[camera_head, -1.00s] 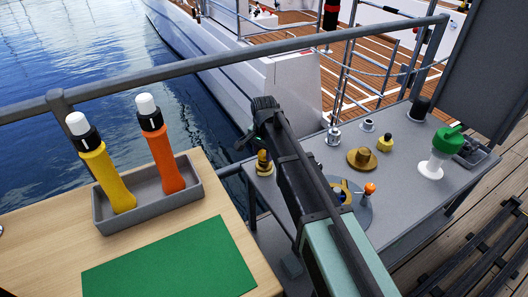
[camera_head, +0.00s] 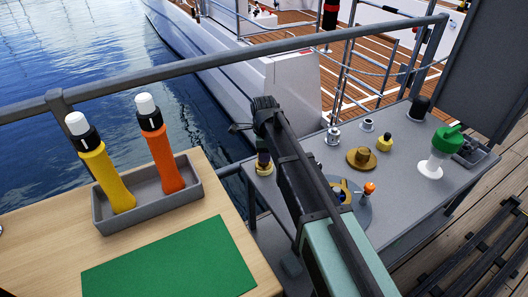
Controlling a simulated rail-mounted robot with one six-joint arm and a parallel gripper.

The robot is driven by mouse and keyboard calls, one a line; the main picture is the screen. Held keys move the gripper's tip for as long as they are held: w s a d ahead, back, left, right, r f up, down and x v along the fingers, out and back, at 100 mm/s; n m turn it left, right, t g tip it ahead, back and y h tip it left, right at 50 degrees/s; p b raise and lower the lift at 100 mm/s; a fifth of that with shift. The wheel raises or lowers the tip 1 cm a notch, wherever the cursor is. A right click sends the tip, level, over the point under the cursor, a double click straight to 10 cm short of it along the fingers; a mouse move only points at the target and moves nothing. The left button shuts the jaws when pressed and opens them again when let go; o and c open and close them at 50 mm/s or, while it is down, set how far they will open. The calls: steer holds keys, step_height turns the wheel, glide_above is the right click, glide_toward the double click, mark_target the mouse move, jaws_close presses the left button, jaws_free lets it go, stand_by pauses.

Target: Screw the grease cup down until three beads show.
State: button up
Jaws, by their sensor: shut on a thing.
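A small brass fitting (camera_head: 263,168), which looks like the grease cup, stands upright at the near left edge of the grey table, just left of my arm. Its upper part is dark and partly covered. My gripper (camera_head: 263,155) comes down over this fitting from the wrist and is shut on its top. The fingers are small and mostly hidden by the wrist and arm, so their exact hold is unclear. No beads can be made out at this size.
A rail (camera_head: 200,68) runs behind. Yellow (camera_head: 105,178) and orange (camera_head: 163,160) tools stand in a tray (camera_head: 150,213).

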steer(key=shift+m, duration=0.6)
steer(key=o, duration=0.9)
step_height(320, 180, up, 11)
steer(key=p, duration=1)
steer(key=shift+f+p, duration=0.1)
steer(key=shift+p, duration=0.3)
